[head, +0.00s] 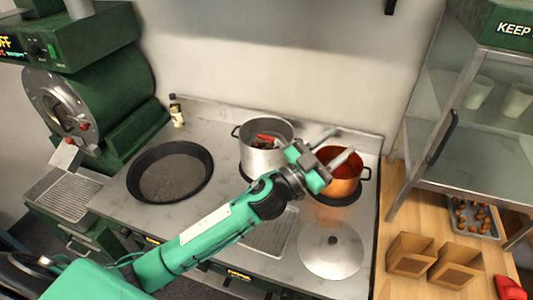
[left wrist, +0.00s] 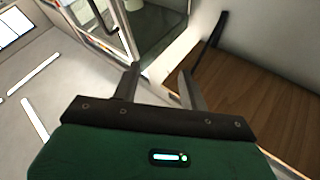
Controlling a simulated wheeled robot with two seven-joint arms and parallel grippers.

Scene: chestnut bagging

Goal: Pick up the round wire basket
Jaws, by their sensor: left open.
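I cannot clearly make out a round wire basket. A silver pot (head: 254,158) at the back of the metal counter holds dark contents and a red item that I cannot identify. A wide, dark round pan (head: 136,190) with a grey, speckled inside sits to its left. My left gripper (head: 335,147) is open and empty, in front of the copper pot (head: 344,189) in the picture and hiding part of it. The left wrist view shows its two fingers (left wrist: 158,76) apart with nothing between them. My right gripper is not in view.
A round metal lid (head: 331,251) lies at the counter's front right. A small bottle (head: 176,111) stands at the back wall. A green roasting machine (head: 105,100) is at left. Brown boxes (head: 410,254) and a glass cabinet (head: 450,130) are on the wooden counter at right.

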